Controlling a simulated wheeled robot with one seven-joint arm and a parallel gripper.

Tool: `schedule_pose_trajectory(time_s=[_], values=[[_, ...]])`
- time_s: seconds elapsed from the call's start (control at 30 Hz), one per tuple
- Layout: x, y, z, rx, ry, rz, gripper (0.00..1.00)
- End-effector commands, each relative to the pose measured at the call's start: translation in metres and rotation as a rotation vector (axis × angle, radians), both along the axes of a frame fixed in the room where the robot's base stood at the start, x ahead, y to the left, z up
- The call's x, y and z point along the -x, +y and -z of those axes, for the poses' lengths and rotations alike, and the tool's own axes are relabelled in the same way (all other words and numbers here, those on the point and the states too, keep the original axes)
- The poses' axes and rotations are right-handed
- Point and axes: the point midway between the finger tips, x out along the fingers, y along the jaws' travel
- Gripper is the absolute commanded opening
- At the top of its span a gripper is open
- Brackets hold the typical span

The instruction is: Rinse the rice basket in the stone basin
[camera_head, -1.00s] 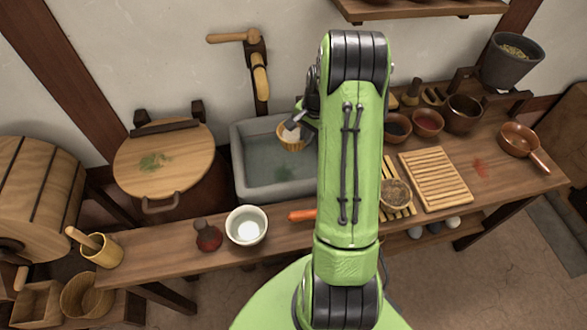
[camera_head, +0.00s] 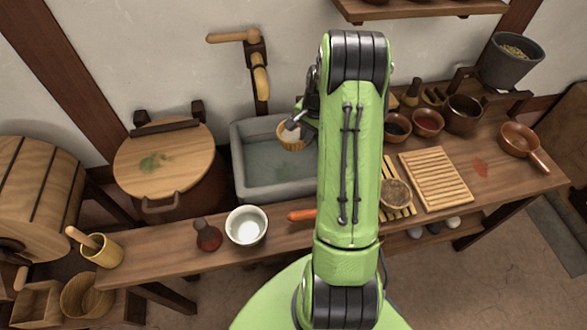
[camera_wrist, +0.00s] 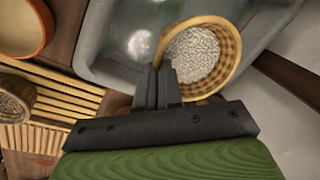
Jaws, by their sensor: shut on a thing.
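The rice basket (camera_head: 291,141) is a small round woven basket holding white rice. It is over the right part of the grey stone basin (camera_head: 243,179), near its back. My gripper (camera_head: 308,118) is shut on the basket's rim. In the wrist view the rice basket (camera_wrist: 232,76) shows close up and the dark fingers of my gripper (camera_wrist: 162,84) pinch its near rim. The stone basin (camera_wrist: 104,36) lies beneath it, with greenish water. Whether the basket's bottom touches the water cannot be told. My arm hides the basin's right end.
A wooden spout (camera_head: 261,80) is on the wall behind the basin. A wooden-lidded vat (camera_head: 190,170) stands left. A white bowl (camera_head: 246,226) and red bottle (camera_head: 207,236) stand in front on the bench (camera_head: 170,262). A slatted rack (camera_head: 436,180) lies right.

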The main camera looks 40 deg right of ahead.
Motion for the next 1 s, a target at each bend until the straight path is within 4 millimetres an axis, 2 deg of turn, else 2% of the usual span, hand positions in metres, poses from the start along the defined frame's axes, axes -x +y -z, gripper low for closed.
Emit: schedule_pose_trajectory(time_s=[0.33, 0.67, 1.0], values=[[0.000, 0.000, -0.005, 0.001, -0.001, 0.000, 0.00], [0.000, 0.000, -0.042, 0.001, -0.001, 0.000, 0.00], [0.000, 0.000, -0.040, 0.001, -0.001, 0.000, 0.00]])
